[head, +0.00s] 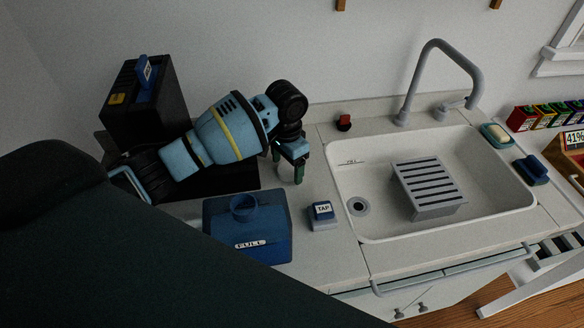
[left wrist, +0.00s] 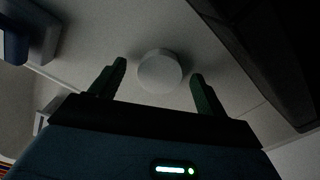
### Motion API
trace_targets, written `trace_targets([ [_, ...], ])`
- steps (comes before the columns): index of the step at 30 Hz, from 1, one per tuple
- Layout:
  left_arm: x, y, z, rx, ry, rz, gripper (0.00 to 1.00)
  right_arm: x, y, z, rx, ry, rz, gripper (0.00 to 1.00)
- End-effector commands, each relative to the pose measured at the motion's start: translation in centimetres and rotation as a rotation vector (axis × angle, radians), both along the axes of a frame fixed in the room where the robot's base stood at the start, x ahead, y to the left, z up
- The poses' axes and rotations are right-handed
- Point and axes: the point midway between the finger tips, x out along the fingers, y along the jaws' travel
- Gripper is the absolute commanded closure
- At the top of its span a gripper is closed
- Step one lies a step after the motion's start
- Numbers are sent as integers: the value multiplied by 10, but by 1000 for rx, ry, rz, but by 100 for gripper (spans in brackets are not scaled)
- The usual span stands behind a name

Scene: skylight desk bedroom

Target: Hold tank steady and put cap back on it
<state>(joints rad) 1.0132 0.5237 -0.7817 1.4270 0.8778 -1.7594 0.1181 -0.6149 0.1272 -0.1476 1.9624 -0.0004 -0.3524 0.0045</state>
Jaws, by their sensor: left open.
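The blue tank (head: 270,240), labelled FULL, stands on the counter left of the sink. Its round neck (head: 243,207) shows on top with no cap on it. My left gripper (head: 288,170) points down over the counter behind and to the right of the tank, apart from it. It is open. In the left wrist view, a pale round disc (left wrist: 160,75), perhaps the cap, shows between the open fingers (left wrist: 159,90). My right gripper is not in view.
The white sink (head: 480,215) holds a slotted grey rack (head: 430,188), with a tall faucet (head: 437,45) behind. A dark machine (head: 140,105) stands at back left. A red-topped item (head: 344,122) sits behind.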

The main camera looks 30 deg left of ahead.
Motion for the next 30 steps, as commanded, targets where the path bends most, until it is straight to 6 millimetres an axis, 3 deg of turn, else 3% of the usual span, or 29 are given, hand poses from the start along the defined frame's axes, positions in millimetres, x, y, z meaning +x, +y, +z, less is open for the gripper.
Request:
trace_targets([
  [1, -1, 0, -11, 0, 7, 0, 25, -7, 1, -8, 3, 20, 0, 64],
  [12, 1, 0, -5, -1, -6, 1, 25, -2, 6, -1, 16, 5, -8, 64],
  [23, 1, 0, -5, 0, -5, 1, 72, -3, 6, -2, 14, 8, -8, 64],
  [30, 1, 0, -3, -1, -6, 1, 72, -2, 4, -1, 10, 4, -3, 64],
])
